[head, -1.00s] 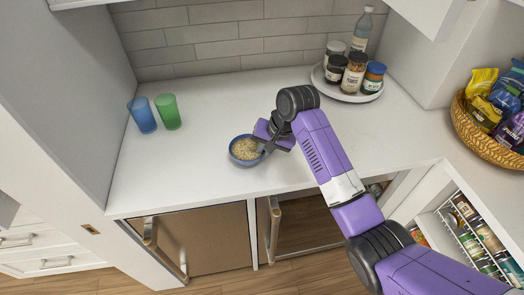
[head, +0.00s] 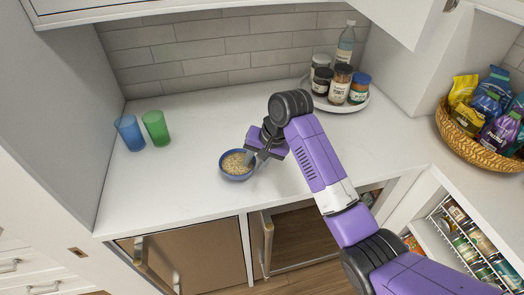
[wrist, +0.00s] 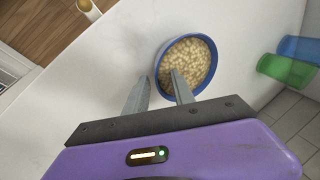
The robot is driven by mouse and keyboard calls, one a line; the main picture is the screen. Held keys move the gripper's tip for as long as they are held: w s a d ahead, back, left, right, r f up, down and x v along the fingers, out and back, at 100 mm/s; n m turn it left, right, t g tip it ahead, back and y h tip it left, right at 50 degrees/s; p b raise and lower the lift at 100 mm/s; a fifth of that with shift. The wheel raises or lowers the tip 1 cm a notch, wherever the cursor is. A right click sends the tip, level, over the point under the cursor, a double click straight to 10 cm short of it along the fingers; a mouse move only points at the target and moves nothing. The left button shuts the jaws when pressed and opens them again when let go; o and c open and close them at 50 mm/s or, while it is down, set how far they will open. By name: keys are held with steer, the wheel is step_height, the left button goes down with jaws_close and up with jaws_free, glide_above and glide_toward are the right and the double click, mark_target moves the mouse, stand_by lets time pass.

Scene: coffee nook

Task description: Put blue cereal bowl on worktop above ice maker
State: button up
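The blue cereal bowl (head: 224,172), full of pale cereal, stands upright on the white worktop (head: 165,190), above the left under-counter unit with the closed brown front (head: 205,248). In the wrist view the bowl (wrist: 160,62) is just ahead of my gripper (wrist: 158,82). The fingers are apart: one overlaps the bowl's inside, the other is outside its rim. I see no finger pressed against the rim. In the head view my gripper (head: 256,152) is at the bowl's right side. I cannot tell which under-counter unit is the ice maker.
A blue cup (head: 130,133) and a green cup (head: 155,128) stand to the left. A round white tray (head: 347,107) with jars and a bottle is at the back right. A wicker basket (head: 478,150) of bags is at far right. The worktop's left-middle is clear.

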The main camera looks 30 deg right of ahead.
steer(key=v, duration=0.9)
steer(key=shift+r+b, duration=0.15)
steer(key=shift+b, duration=0.3)
